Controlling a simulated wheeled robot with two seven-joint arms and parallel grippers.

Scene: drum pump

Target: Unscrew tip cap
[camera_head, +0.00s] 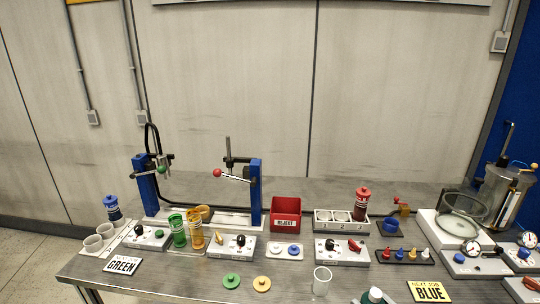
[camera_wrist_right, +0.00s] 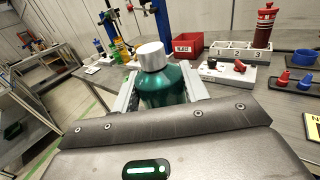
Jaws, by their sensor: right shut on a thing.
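A dark green bottle (camera_wrist_right: 164,86) with a whitish cap (camera_wrist_right: 152,56) stands between the fingers of my right gripper (camera_wrist_right: 160,92) in the right wrist view. The gripper is shut on the bottle's body, below the cap, and the cap sits on the bottle's top. In the head view only the cap (camera_head: 375,293) and the top of the bottle (camera_head: 366,299) show at the bottom edge; the rest is cut off. My left gripper is not in view.
Small coloured cones (camera_head: 399,255) stand on a dark tray, with a white numbered rack (camera_head: 340,228) and red reject bin (camera_head: 286,213) farther back. A clear cup (camera_head: 322,280) stands left of the bottle. A yellow BLUE sign (camera_head: 429,292) lies to its right.

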